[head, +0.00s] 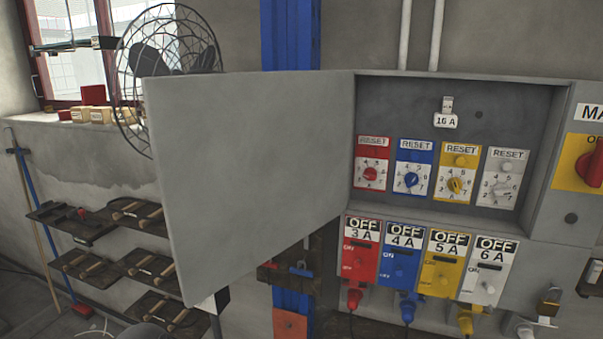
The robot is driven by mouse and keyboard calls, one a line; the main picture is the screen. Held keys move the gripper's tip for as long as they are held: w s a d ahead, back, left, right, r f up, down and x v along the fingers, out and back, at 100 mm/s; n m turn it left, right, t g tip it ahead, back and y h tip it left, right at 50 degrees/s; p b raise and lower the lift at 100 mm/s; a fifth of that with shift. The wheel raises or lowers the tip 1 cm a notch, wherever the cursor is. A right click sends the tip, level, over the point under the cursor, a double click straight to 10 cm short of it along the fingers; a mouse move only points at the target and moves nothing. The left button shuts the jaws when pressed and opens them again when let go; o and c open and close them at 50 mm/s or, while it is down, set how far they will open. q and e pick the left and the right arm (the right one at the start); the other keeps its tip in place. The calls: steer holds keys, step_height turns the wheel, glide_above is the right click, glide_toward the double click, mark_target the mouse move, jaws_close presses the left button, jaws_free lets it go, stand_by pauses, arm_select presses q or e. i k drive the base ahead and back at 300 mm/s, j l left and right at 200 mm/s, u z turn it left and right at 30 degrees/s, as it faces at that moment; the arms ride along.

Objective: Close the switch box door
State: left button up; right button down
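The switch box door (245,165) is a flat grey panel, hinged at the box's left edge and swung wide open to the left, toward me. The open switch box (385,100) is on the wall right of centre. Neither gripper can be made out in the head view. A dark rounded shape at the bottom edge, below the door, is too cropped to identify.
Below the box are several OFF switches (404,258) with coloured plugs. A wire fan (168,65) stands behind the door. Shelves with wooden-handled tools (140,214) are at left.

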mark_target(249, 166)
steer(key=j+z, duration=0.2)
steer(key=z, duration=0.65)
steer(key=j+z, duration=0.3)
steer(key=j, duration=0.5)
steer(key=k+j+z, duration=0.1)
steer(key=j+z, duration=0.25)
steer(key=j, duration=0.4)
steer(key=k+j, duration=0.6)
steer(key=j, duration=0.2)
